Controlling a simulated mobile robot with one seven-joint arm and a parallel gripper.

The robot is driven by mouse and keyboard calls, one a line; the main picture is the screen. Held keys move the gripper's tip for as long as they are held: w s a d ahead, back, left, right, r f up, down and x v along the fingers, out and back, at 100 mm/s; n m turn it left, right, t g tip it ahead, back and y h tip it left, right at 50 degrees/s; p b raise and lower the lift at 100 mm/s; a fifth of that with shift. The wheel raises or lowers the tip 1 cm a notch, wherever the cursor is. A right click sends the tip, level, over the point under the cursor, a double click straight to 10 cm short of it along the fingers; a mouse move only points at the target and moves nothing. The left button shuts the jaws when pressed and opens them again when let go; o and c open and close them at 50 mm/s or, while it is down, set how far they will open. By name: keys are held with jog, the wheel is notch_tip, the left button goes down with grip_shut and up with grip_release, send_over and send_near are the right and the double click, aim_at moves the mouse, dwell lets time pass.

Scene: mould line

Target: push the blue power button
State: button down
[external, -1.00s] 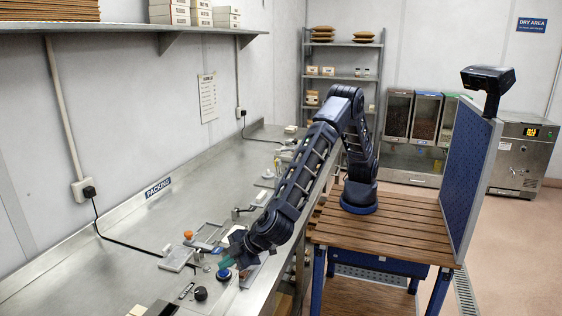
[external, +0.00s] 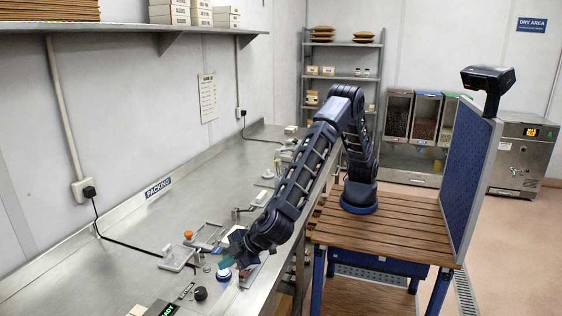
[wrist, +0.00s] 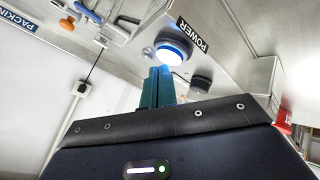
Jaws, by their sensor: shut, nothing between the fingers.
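The power button (wrist: 172,52) has a blue ring and a cap glowing white in the wrist view, beside a black POWER label (wrist: 192,33). In the external view the button (external: 223,275) is on the steel bench, partly below my gripper. My gripper (external: 226,262) points down at it with its teal fingers shut and empty. In the wrist view the fingers (wrist: 158,86) end right by the button's edge; I cannot tell whether they touch it.
A black knob (external: 200,294) sits left of the button. A display with green text (external: 168,311) is at the bottom edge. The bench's left part (external: 80,280) is clear.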

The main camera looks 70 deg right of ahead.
aim_at(227, 271)
jog(key=shift+r, duration=0.1)
jog(key=shift+r, duration=2.9)
